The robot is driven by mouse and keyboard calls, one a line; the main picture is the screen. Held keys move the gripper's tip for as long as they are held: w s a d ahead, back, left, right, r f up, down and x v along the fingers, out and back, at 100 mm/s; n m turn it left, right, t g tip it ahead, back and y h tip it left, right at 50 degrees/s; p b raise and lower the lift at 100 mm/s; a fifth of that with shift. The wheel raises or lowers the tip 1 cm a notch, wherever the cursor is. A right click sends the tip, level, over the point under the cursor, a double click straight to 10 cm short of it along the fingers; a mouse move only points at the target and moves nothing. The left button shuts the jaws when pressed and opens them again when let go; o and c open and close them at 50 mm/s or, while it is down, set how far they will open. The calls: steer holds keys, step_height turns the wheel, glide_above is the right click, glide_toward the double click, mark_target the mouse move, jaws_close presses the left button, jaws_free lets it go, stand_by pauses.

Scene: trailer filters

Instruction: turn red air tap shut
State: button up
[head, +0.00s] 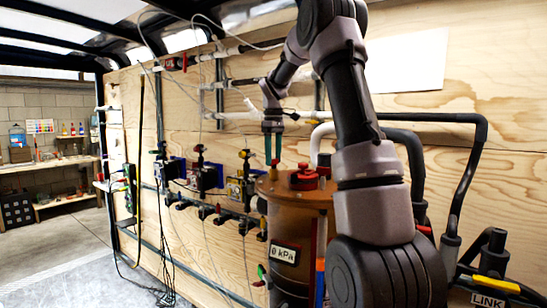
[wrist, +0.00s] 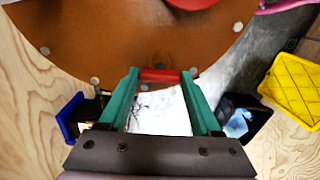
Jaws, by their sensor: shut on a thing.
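The red air tap's handle (wrist: 160,75) shows in the wrist view as a short red bar at the rim of a round brown tank lid (wrist: 110,50). My gripper (wrist: 160,76) has its two green fingers on either end of this bar, shut on it. In the head view my gripper (head: 272,150) points down at the back left edge of the brown tank (head: 290,220).
A larger red cap (head: 304,178) stands on the tank lid, right of my gripper. A plywood wall with pipes and several small valves (head: 205,175) runs behind. The tank carries a "0 kPa" label (head: 284,254). A yellow crate (wrist: 292,85) lies at right in the wrist view.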

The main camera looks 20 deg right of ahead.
steer(key=m, duration=0.8)
steer(key=shift+m, duration=0.3)
steer(key=m, duration=0.4)
steer(key=shift+m, duration=0.3)
steer(key=m, duration=0.4)
steer(key=shift+r+m, duration=0.1)
steer(key=shift+m, duration=0.2)
steer(key=o, duration=1.4)
